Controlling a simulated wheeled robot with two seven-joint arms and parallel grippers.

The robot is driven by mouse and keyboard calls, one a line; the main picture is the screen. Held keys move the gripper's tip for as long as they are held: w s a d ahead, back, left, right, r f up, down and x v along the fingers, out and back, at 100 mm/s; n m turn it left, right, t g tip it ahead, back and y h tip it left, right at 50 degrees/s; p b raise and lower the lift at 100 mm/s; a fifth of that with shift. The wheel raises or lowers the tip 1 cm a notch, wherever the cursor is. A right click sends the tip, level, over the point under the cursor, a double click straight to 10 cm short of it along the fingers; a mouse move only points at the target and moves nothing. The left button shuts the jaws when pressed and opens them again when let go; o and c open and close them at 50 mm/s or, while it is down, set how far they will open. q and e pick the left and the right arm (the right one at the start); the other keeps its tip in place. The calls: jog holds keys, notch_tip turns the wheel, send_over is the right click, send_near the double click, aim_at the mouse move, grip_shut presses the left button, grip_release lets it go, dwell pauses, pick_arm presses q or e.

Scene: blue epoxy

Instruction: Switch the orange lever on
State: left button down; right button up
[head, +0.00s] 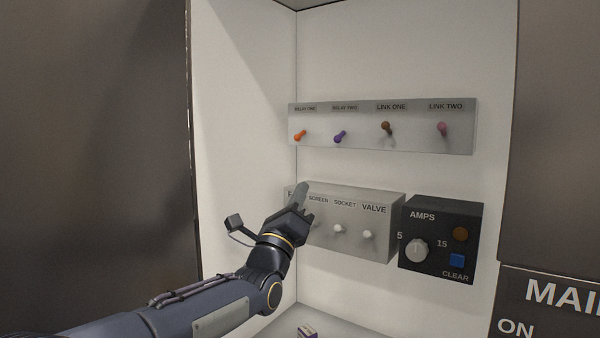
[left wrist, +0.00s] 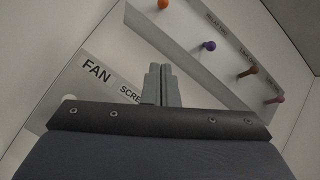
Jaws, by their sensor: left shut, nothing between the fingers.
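The orange lever (head: 300,135) is at the left end of the upper grey panel (head: 360,143), under a small label, and its handle slants up and to the right in the head view. It also shows at the top of the left wrist view (left wrist: 163,4), partly cut off by the frame edge. My left gripper (head: 301,188) is shut and empty, below the orange lever and in front of the lower panel, apart from the lever. Its closed fingers show in the left wrist view (left wrist: 160,84). My right gripper is not in view.
Purple (head: 340,136), brown (head: 387,127) and pink (head: 442,128) levers share the upper panel. The lower panel (head: 380,240) has white levers. A black AMPS box (head: 440,212) with a knob and blue button is at right. Cabinet walls enclose the left and right.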

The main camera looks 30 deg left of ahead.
aim_at(300, 136)
pick_arm(q)
jog(key=shift+w+a+r+p, duration=0.5)
jog(key=shift+w+r+p, duration=0.6)
jog(key=shift+r, duration=0.3)
jog(key=shift+w+a+r+p, duration=0.5)
jog(key=shift+w+r+p, duration=0.35)
jog(key=shift+r+p, duration=0.45)
jog(key=shift+w+a+r+p, duration=0.5)
jog(key=shift+w+r+p, duration=0.55)
jog(key=shift+r, duration=0.45)
